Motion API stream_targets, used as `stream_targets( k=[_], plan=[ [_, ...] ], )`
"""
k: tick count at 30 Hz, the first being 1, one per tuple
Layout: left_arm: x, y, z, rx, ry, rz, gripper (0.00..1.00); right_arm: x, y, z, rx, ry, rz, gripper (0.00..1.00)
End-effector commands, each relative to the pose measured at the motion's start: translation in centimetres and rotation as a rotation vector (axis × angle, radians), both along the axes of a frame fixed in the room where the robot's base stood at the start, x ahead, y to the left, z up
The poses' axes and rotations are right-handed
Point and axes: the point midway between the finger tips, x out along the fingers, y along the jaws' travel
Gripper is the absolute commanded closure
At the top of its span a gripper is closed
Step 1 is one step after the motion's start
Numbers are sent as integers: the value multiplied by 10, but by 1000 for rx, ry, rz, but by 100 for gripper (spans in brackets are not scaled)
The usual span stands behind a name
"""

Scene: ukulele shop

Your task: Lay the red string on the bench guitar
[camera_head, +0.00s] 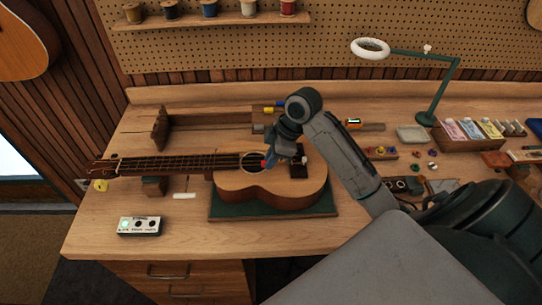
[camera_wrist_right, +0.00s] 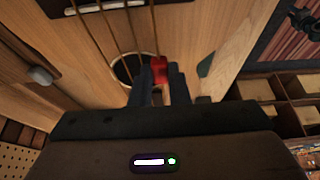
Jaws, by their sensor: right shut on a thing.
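The bench guitar (camera_head: 290,192) lies face up on a green mat (camera_head: 225,212), its neck pointing left. Its strings and sound hole also show in the right wrist view, under my fingers. My right gripper (camera_head: 269,160) reaches in from the right, close above the guitar's top by the sound hole. In the wrist view the right gripper (camera_wrist_right: 161,82) is shut on a small red piece (camera_wrist_right: 160,70), apparently the red string. Most of that piece is hidden between the fingers. I cannot tell whether it touches the guitar. My left gripper is not in view.
A white-ringed lamp (camera_head: 370,48) stands at the back right. A tuner-like box (camera_head: 139,226) sits at the front left. A wooden rack (camera_head: 205,122) is behind the guitar. Small parts and packets crowd the right. Spools (camera_head: 210,8) line a shelf above. The front left bench is mostly clear.

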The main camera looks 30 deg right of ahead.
Motion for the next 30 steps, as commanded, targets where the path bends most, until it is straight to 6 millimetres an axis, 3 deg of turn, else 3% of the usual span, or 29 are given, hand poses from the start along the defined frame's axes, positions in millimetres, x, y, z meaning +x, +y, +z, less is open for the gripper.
stream_targets(
  k=[9,10,13,19,22,30],
  plan=[
    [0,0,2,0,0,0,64,0,0,0,0,0,0,100],
    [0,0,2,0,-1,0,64,0,0,0,0,0,0,81],
    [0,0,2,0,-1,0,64,0,0,0,1,-1,0,61],
    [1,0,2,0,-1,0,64,0,0,0,1,-1,0,59],
    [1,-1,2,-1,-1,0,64,0,0,0,1,-1,0,47],
    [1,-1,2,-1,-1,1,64,0,0,1,1,-1,0,47]
  ],
)
